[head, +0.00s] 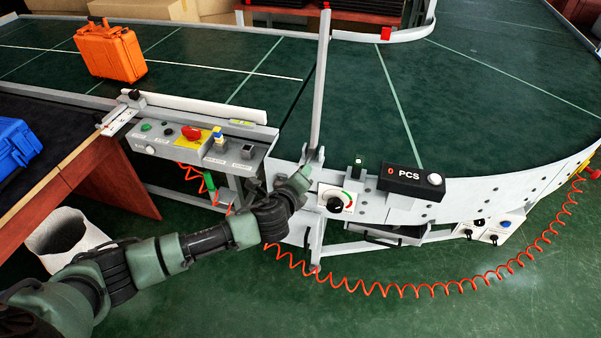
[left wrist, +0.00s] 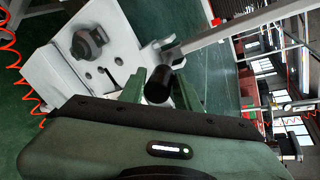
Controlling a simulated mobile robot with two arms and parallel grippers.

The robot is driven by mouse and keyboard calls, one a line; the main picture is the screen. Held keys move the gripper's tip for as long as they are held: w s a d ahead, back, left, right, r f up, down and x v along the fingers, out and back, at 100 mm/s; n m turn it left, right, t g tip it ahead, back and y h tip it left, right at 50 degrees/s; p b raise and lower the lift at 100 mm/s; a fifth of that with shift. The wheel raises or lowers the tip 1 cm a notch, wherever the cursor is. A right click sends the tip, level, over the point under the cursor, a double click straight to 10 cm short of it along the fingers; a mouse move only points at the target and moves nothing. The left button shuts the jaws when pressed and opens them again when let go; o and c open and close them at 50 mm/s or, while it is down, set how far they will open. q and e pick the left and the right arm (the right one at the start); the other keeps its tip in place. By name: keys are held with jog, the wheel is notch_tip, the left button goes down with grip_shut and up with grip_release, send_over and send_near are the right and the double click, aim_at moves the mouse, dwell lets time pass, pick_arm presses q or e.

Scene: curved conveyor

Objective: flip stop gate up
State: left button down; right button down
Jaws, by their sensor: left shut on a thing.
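The stop gate (head: 320,90) is a long grey bar rising from a pivot at the conveyor's near edge. In the head view its tip stands above the far rail, so it looks raised, though its exact angle is hard to tell. In the left wrist view the bar (left wrist: 230,32) runs to the upper right. My left gripper (head: 308,168) is at the bar's base. In the left wrist view, the gripper (left wrist: 160,82) is shut on a dark cylindrical handle (left wrist: 158,87) between its fingers. My right gripper is out of view.
An orange case (head: 110,52) stands on the green belt left of the gate. A control panel (head: 205,143) is left of my gripper, a black counter box (head: 412,181) right. A coiled red cable (head: 440,288) hangs below. A blue case (head: 14,143) sits at left.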

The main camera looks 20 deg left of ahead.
pick_arm(q)
jog(key=shift+s+a+f, duration=0.1)
jog(key=shift+s+f, duration=0.2)
jog(key=shift+f, duration=0.35)
jog(key=c, duration=1.1)
grip_release()
jog(key=shift+c, duration=0.2)
jog(key=shift+w, duration=0.15)
jog(key=shift+w+r, duration=0.1)
jog(key=shift+r, duration=0.15)
jog(key=v, duration=0.7)
jog(key=shift+s+r, duration=0.2)
jog(key=shift+s, duration=0.15)
